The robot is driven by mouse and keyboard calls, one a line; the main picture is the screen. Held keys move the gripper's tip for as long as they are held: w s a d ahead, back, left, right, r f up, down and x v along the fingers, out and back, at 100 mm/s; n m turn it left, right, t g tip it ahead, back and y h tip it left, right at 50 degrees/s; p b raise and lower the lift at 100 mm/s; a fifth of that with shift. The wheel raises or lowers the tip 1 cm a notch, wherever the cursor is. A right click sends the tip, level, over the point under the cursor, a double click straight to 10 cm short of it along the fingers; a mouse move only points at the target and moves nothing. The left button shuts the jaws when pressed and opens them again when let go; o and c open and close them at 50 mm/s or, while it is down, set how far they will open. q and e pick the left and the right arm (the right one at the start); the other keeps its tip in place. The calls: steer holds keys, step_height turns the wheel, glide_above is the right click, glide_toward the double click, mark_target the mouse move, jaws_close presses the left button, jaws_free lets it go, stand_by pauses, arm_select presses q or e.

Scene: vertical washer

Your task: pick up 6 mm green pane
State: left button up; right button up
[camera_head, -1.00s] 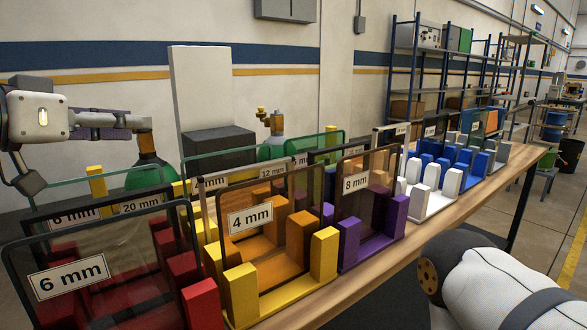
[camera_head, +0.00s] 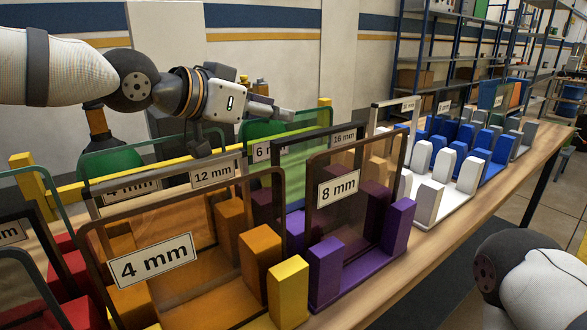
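A green-tinted pane with a partly covered label starting with 6 (camera_head: 268,150) stands upright in the rack, behind the 16 mm pane (camera_head: 343,139) and right of the 12 mm pane (camera_head: 213,174). Its lower part is hidden by panes and blocks in front. My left gripper (camera_head: 272,111) reaches in from the left, close to the pane's top edge in the picture. I cannot tell whether it touches the pane or how far its fingers are apart. My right gripper is out of view; only part of my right arm shows at the lower right.
A brown 4 mm pane (camera_head: 153,260) and a brown 8 mm pane (camera_head: 338,188) stand in front. Orange, yellow, purple, white and blue slotted blocks line the wooden table (camera_head: 455,222). Another green-framed pane (camera_head: 135,156) is at the left.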

arm_select(q)
steer(key=x, duration=0.4)
steer(key=shift+w+d+f, duration=0.1)
steer(key=shift+w+f, duration=0.1)
steer(key=shift+f, duration=0.05)
steer(key=shift+r, duration=0.2)
jaws_close()
steer(key=shift+r, duration=0.1)
